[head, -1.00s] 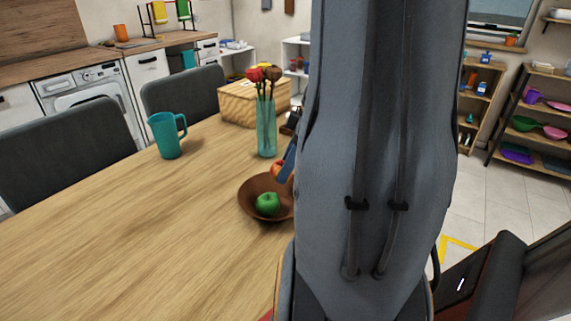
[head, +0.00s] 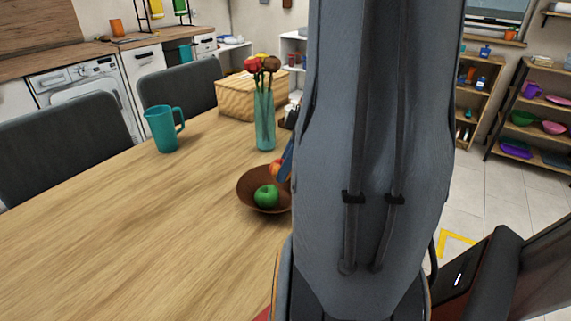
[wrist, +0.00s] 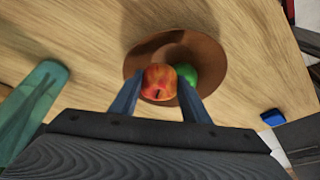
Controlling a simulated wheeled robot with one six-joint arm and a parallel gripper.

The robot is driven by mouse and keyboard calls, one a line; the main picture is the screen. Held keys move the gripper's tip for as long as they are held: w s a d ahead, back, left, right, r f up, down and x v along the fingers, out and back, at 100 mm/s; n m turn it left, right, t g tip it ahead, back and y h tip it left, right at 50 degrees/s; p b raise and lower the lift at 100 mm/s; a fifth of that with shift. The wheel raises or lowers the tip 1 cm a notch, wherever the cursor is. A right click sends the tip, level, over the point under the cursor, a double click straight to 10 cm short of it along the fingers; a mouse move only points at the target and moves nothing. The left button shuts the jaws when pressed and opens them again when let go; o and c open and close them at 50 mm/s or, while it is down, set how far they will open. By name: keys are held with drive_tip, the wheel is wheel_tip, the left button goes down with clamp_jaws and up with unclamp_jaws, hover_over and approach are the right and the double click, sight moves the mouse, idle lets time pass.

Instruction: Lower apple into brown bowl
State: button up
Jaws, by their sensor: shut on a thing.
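The brown bowl (head: 250,189) stands on the wooden table, partly hidden behind my arm in the head view. It also shows in the wrist view (wrist: 212,55). A green apple (head: 266,196) lies inside the bowl and shows in the wrist view (wrist: 187,74). A red and yellow apple (wrist: 159,82) is between the fingers of my gripper (wrist: 160,100), which is shut on it over the bowl. In the head view the red apple (head: 276,166) shows at the bowl's far rim beside a blue finger. I cannot tell whether it touches the bowl.
A glass vase (head: 264,121) with flowers and a wicker basket (head: 247,98) stand behind the bowl. A teal pitcher (head: 163,130) stands farther left. A small blue item (wrist: 273,117) lies right of the bowl in the wrist view. The table's left front is clear.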

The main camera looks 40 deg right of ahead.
drive_tip(key=shift+f+b, duration=0.85)
drive_tip(key=shift+f, duration=0.2)
idle(0.5)
drive_tip(key=o, duration=1.2)
drive_tip(key=v, duration=0.8)
drive_tip(key=shift+a, duration=0.15)
